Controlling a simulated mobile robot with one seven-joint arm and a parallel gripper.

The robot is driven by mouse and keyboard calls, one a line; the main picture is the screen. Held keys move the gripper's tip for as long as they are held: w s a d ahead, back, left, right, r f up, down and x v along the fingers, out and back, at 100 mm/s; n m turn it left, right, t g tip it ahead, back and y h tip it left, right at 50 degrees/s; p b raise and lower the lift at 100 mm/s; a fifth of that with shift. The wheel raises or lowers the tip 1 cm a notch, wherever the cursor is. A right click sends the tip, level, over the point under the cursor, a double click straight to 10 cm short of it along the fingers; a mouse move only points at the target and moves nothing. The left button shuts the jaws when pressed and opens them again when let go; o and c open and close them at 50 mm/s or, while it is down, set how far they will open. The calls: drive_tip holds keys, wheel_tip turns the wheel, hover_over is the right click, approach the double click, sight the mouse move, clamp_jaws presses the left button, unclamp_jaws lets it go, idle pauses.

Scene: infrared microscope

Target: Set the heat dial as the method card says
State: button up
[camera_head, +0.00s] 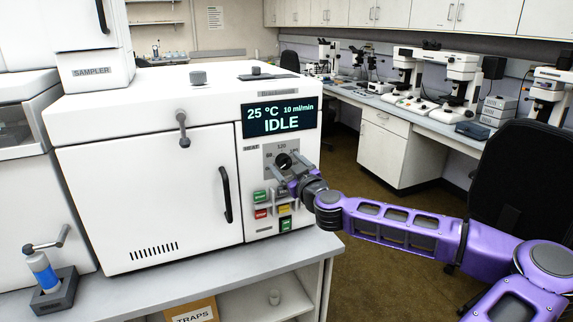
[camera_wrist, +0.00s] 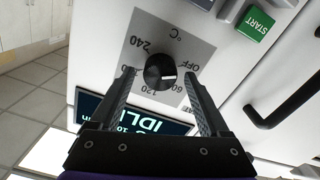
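The heat dial (camera_head: 283,160) is a round black knob on a grey scale plate marked HEAT, on the front of the white oven (camera_head: 150,190). In the wrist view the dial (camera_wrist: 160,71) is seen upside down, with marks OFF, 60, 120 and 240 around it. Its white pointer line faces the OFF and 60 side. My gripper (camera_wrist: 157,72) is open, its fingers spread on either side of the dial with gaps to the knob. The display (camera_head: 280,119) reads 25 °C, 10 ml/min, IDLE. No readable method card shows; a wall sheet (camera_head: 215,17) is too small to read.
Green, red and yellow buttons (camera_head: 261,213) sit just below the dial; the START button (camera_wrist: 254,23) shows in the wrist view. The oven door handle (camera_head: 225,194) is left of the panel. A black chair (camera_head: 525,185) stands at right.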

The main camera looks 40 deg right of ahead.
clamp_jaws()
